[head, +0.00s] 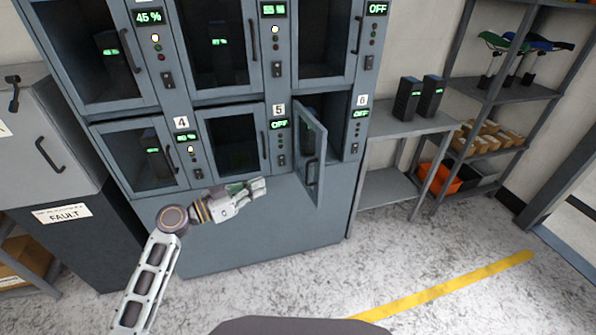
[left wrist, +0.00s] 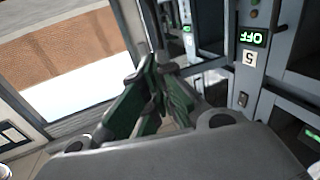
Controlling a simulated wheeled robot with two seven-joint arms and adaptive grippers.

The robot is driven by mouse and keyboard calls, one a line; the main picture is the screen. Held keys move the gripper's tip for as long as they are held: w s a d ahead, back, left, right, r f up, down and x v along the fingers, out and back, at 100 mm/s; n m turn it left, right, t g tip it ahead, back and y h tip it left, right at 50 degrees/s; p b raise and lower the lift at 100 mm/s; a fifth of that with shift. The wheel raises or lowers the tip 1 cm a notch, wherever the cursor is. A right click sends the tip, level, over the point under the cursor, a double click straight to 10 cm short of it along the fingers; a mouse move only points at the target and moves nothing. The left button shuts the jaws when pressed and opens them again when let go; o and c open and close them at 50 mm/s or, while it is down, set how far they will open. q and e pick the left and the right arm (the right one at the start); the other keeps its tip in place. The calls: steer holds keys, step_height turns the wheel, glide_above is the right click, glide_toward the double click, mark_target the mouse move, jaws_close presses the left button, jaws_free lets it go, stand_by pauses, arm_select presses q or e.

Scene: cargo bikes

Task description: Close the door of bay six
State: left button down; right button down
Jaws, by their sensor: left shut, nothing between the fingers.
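The door of bay six (head: 309,156) is a grey-framed glass door with a dark handle. It stands swung out towards me from its left edge in the head view. The bay six opening (head: 338,112) is dark, and its label 6 (head: 362,100) is on the strip to the right. My left gripper (head: 258,187) is shut and empty, in front of the cabinet below bay five, left of the open door and apart from it. Its green fingers (left wrist: 152,100) are together in the left wrist view. My right gripper is not in view.
The bay five label (left wrist: 249,58) shows in the left wrist view. Other cabinet doors, such as bay five's (head: 232,140), are closed. A shelf with two black batteries (head: 408,98) stands at the right. The floor in front (head: 300,285) is clear, with a yellow line.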

arm_select(q)
steer(key=shift+d, duration=0.1)
stand_by(0.5)
